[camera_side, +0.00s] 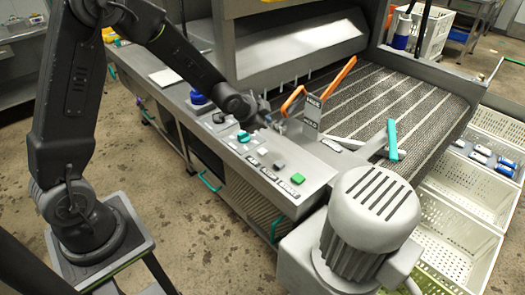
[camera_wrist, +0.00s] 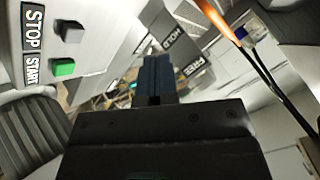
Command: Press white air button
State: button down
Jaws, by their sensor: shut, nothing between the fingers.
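The control panel (camera_side: 312,171) has a row of small buttons in the side view. A small whitish button (camera_side: 262,151) sits in that row, left of a grey one; no label I can read marks it as air. My gripper (camera_side: 278,124) is over the far side of the panel, beyond the button row, beside the lever signs. In the wrist view my gripper (camera_wrist: 155,72) is shut and empty, its dark fingers together and pointing away. The white air button cannot be made out in the wrist view.
A green START button (camera_wrist: 64,67) and a grey STOP button (camera_wrist: 73,34) lie left in the wrist view. An orange lever (camera_side: 292,101) with label plates stands close beside my gripper. A teal lever (camera_side: 392,140) and a big grey motor (camera_side: 368,215) are to the right.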

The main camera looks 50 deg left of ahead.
aim_at(263, 152)
jog(key=shift+f, duration=4.1)
jog(key=shift+f, duration=0.4)
jog(key=shift+f, duration=0.5)
jog(key=shift+r, duration=0.9)
jog(key=shift+r, duration=0.1)
jog(key=shift+r, duration=2.45)
